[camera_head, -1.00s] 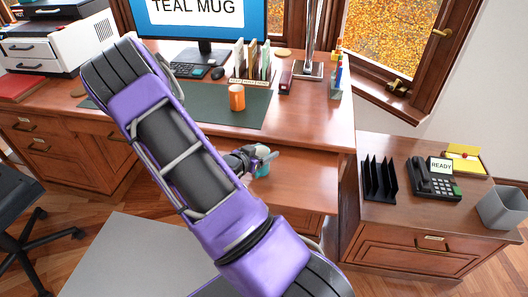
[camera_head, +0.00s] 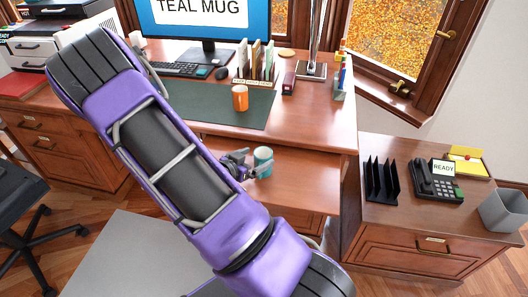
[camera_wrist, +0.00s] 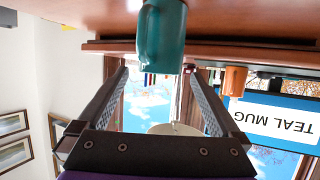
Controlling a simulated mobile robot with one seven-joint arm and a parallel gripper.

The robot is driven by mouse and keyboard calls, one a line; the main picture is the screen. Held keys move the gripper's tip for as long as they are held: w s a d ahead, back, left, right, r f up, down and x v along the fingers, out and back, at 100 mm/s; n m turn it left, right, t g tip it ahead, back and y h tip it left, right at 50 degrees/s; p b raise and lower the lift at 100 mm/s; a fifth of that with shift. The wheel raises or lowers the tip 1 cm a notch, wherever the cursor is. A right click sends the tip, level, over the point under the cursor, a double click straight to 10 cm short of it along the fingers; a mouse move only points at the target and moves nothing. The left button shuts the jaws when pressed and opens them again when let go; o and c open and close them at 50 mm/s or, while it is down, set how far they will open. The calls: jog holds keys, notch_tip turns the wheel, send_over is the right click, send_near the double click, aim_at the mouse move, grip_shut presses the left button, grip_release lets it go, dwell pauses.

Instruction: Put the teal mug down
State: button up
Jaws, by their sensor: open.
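The teal mug (camera_head: 263,160) stands upright on the pulled-out wooden board (camera_head: 305,180) below the desk top. In the wrist view, which is upside down, the mug (camera_wrist: 162,38) meets the board at the top of the picture. My gripper (camera_head: 247,165) is just left of the mug in the head view. In the wrist view its two fingers (camera_wrist: 155,82) are spread wide and empty, with the mug beyond their tips. No contact with the mug shows.
An orange mug (camera_head: 240,98) stands on the green desk mat (camera_head: 200,103) above. The monitor (camera_head: 205,20) reads "TEAL MUG". A side cabinet at right carries a black file rack (camera_head: 382,182) and a phone (camera_head: 434,182) with a "READY" sign. The board's right part is clear.

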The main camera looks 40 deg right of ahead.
jog(key=v, duration=0.5)
jog(key=shift+a+r+p, duration=0.1)
jog(key=shift+p, duration=0.2)
